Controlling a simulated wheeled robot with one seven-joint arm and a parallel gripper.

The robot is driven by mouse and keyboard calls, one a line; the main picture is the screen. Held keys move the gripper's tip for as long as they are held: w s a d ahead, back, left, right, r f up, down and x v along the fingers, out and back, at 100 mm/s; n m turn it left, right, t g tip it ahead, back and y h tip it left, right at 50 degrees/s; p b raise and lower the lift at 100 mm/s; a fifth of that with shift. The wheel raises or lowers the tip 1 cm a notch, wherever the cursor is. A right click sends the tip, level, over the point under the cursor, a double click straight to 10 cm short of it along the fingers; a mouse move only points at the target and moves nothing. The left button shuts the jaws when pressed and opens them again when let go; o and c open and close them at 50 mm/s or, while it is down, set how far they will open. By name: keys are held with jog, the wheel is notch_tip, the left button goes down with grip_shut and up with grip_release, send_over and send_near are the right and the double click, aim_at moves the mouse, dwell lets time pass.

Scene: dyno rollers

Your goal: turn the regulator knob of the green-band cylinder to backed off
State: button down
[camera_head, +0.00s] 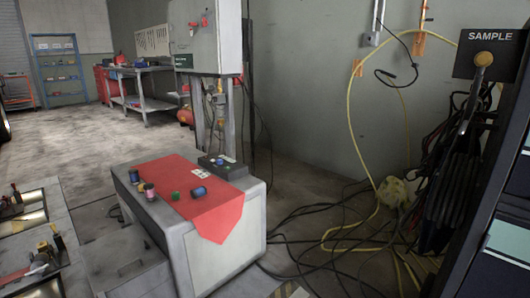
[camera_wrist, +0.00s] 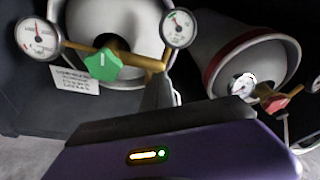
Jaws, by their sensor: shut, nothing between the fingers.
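In the wrist view, a pale grey cylinder (camera_wrist: 122,18) fills the upper left; no green band shows on the part in view. In front of it is a brass regulator (camera_wrist: 136,59) with a green star-shaped knob (camera_wrist: 102,65), which bears a pale mark. Round gauges sit at its left (camera_wrist: 39,38) and right (camera_wrist: 178,28). My gripper (camera_wrist: 160,78) is shut and empty. Its tips are just right of the green knob, overlapping the regulator in the picture; I cannot tell if they touch. The head view shows neither the cylinders nor my gripper.
A second cylinder (camera_wrist: 240,50) with a dark red band, a gauge (camera_wrist: 243,86) and a red knob (camera_wrist: 275,103) stands at right in the wrist view. A printed card (camera_wrist: 75,80) is below the green knob. The head view shows a grey bench (camera_head: 210,258) and cables on the floor.

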jog(key=shift+w+a+f+b, duration=0.15)
jog(key=shift+w+a+b, duration=0.05)
jog(key=shift+b, duration=0.1)
jog(key=shift+w+a+f+b, duration=0.15)
jog(key=shift+w+a+b, duration=0.1)
jog(key=shift+b, duration=0.1)
jog(key=shift+w+a+f+b, duration=0.25)
jog(key=shift+f+b, duration=0.15)
jog(key=shift+b, duration=0.2)
dwell(0.6)
jog(key=shift+r, duration=0.1)
jog(key=v, duration=0.4)
jog(key=p+v, duration=0.1)
jog(key=v, duration=0.1)
jog(key=shift+s+f, duration=0.1)
jog(key=shift+f, duration=0.3)
jog(key=shift+s+f, duration=0.1)
